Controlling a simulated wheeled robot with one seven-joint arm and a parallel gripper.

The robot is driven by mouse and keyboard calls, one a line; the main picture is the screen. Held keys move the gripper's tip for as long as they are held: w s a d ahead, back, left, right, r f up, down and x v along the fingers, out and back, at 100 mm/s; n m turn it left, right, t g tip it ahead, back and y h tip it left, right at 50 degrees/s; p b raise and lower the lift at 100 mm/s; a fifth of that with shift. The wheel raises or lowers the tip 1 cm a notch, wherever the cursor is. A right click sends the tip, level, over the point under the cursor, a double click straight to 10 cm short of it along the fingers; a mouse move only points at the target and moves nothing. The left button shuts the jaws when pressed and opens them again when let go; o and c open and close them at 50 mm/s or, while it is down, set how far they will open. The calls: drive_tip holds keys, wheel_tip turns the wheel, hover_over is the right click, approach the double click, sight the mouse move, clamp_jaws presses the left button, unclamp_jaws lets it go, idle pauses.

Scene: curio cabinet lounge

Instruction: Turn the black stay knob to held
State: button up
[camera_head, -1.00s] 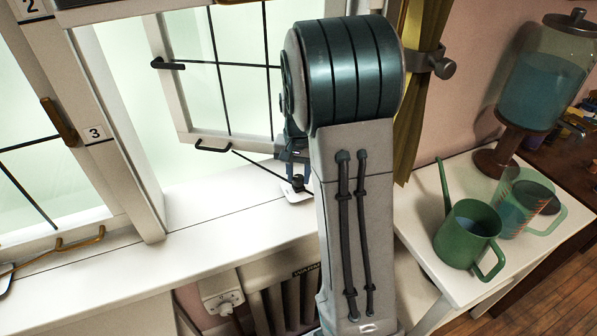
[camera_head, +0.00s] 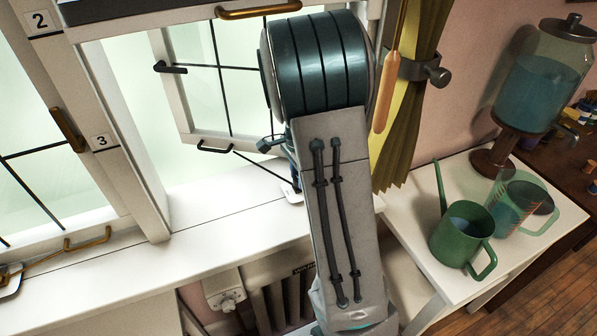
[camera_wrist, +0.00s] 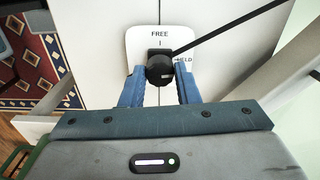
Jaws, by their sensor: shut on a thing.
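The black stay knob (camera_wrist: 159,69) sits on a white plate (camera_wrist: 136,42) marked FREE at the top and HELD at the right. A dark stay rod (camera_wrist: 230,30) runs from the knob to the upper right. My gripper (camera_wrist: 160,82) has its blue fingers on either side of the knob, shut on it. A small pale mark shows on the knob, but its exact pointing is too small to tell. In the head view my arm hides the knob and gripper; only the plate's edge (camera_head: 290,193) shows on the sill.
The open casement window (camera_head: 190,118) with black handles stands behind the knob. A white sill (camera_head: 215,222) runs left and is mostly clear. A green watering can (camera_head: 465,235) and a clear jug (camera_head: 515,205) stand on a side table at the right, near a yellow curtain (camera_head: 415,140).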

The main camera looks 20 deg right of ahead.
drive_tip(key=shift+m, duration=0.6)
drive_tip(key=o, duration=1)
drive_tip(key=shift+c, duration=0.2)
wheel_tip(320, 180, up, 14)
